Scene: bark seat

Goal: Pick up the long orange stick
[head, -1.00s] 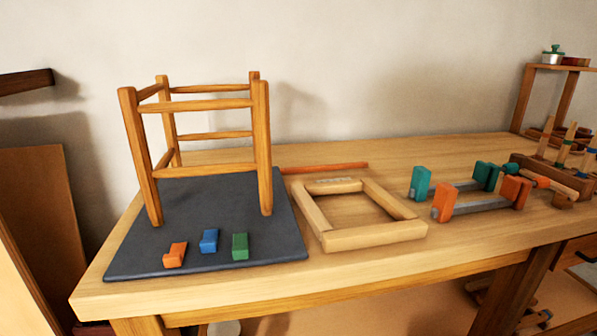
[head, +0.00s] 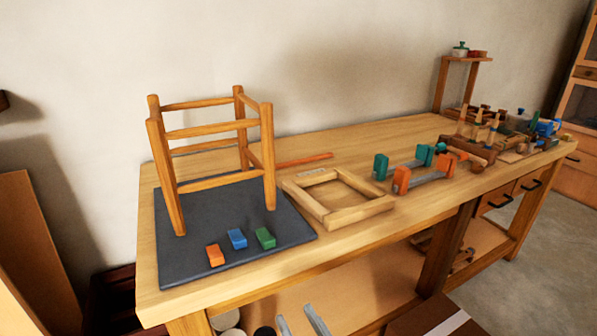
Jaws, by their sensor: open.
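The long orange stick (head: 306,159) lies flat on the wooden workbench (head: 230,277), behind the square wooden frame and to the right of the stool frame. Its right end is free on bare wood. Its left end comes close to the stool's right legs in the picture, and I cannot tell whether it continues behind them. I cannot make out my gripper in the head view.
The stool frame (head: 181,189) stands on a dark mat (head: 175,268) with orange, blue and green blocks. The square frame (head: 357,213) lies in front of the stick. Clamps (head: 402,180) stand to the right. Two grey bars (head: 317,320) show below the bench's front edge.

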